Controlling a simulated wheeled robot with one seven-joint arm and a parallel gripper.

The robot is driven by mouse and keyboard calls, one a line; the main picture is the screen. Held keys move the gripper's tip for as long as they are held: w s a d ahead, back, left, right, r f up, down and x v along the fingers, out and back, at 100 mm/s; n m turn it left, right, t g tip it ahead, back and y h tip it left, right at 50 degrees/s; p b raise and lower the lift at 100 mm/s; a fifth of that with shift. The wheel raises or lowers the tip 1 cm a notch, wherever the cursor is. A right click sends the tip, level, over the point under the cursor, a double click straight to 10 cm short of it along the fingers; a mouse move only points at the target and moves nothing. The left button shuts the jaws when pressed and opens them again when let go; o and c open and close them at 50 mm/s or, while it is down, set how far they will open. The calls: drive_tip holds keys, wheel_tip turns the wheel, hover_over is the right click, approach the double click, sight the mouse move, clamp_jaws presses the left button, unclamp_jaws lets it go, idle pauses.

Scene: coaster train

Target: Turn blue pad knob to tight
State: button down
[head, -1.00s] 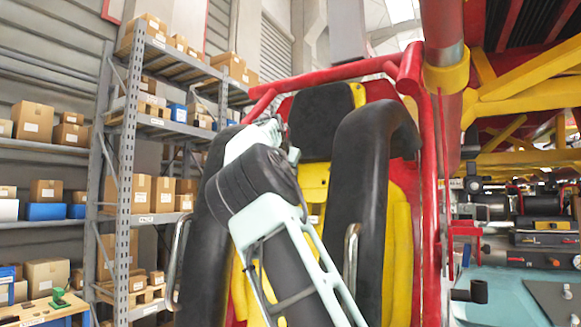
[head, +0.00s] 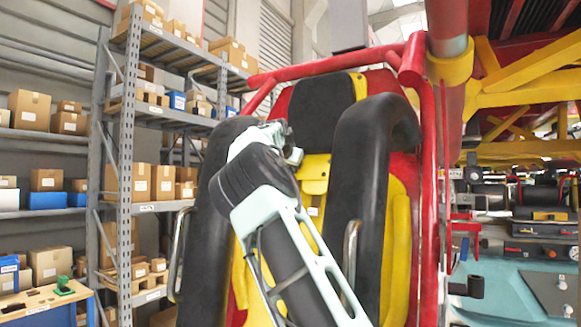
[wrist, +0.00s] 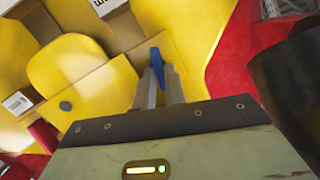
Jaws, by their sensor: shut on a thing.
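The blue knob (wrist: 157,59) shows in the wrist view as a small blue piece between the fingertips. It stands against the yellow seat shell. My gripper (wrist: 159,80) is shut on it, one grey finger on each side. The fingers cover the knob's lower part, and I cannot read any mark for how tight it is. In the head view my arm reaches up to the red and yellow coaster seat (head: 312,186), and the arm hides the knob and fingertips.
Thick black shoulder restraints (head: 352,185) flank my arm closely. A black headrest (head: 321,112) is above, and a red frame tube (head: 428,200) runs at the right. Shelves with boxes (head: 128,180) stand at the left, and a teal workbench (head: 500,290) at the right.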

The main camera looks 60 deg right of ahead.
drive_tip(key=shift+s+a+f+m+h+b, duration=0.2)
drive_tip(key=shift+m+h+b, duration=0.55)
drive_tip(key=shift+m+b, duration=1.3)
drive_tip(key=shift+w+d+f+m+h+b, duration=0.2)
drive_tip(key=shift+m+h+b, duration=0.75)
drive_tip(key=shift+m, duration=2)
drive_tip(key=shift+s+a+f+m+h+b, duration=0.15)
drive_tip(key=shift+f+m+h+b, duration=0.25)
drive_tip(key=shift+m+b, duration=1.75)
drive_tip(key=shift+r+m+p, duration=0.1)
drive_tip(key=shift+m+p, duration=0.2)
drive_tip(key=shift+m, duration=0.15)
drive_tip(key=c, duration=1.5)
unclamp_jaws()
drive_tip(key=shift+r, duration=0.1)
